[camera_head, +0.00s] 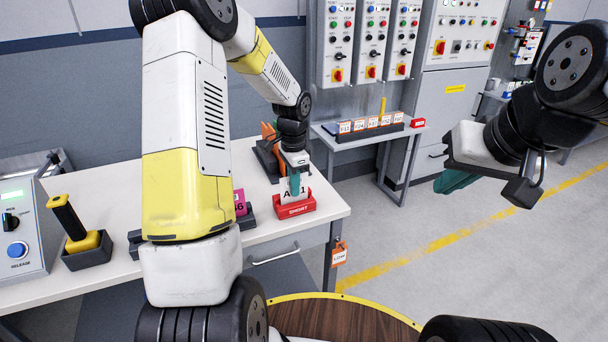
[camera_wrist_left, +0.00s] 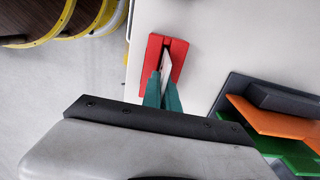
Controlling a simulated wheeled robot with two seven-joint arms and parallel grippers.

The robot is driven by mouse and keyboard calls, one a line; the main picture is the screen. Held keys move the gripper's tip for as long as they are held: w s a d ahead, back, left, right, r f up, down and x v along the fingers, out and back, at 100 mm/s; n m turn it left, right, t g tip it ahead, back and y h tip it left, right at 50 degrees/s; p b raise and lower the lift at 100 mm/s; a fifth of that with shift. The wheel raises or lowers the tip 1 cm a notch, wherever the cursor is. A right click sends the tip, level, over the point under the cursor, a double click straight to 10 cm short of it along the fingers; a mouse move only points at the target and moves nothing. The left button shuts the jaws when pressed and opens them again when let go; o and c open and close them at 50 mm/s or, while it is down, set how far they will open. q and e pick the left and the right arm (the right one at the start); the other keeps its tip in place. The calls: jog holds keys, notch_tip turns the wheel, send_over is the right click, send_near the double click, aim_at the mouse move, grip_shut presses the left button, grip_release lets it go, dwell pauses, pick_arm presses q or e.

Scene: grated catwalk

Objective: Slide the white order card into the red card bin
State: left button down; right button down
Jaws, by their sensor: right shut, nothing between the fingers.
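The white order card (camera_head: 287,194) stands upright at the red card bin (camera_head: 296,210), which is marked "SHORT" and sits near the table's right front corner. The card's lower edge meets the bin; I cannot tell how deep it is in the slot. My left gripper (camera_head: 295,185) points down over the bin, its teal fingers covering the middle of the card's lettering. In the left wrist view, the fingers (camera_wrist_left: 163,92) are closed on the card (camera_wrist_left: 166,63), lined up with the slot of the red bin (camera_wrist_left: 178,48). My right gripper (camera_head: 456,181) is shut and empty, off to the right above the floor.
A magenta card (camera_head: 240,202) stands in a dark holder left of the bin. A dark rack with orange and green cards (camera_wrist_left: 282,120) is close by. A yellow-handled tool (camera_head: 82,235) and a control box (camera_head: 22,230) are at left. A side table (camera_head: 345,142) stands behind.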

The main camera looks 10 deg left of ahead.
pick_arm(q)
jog(key=c, duration=1.2)
grip_release()
jog(key=shift+o, duration=0.2)
jog(key=shift+r, duration=0.1)
jog(key=shift+r, duration=3.95)
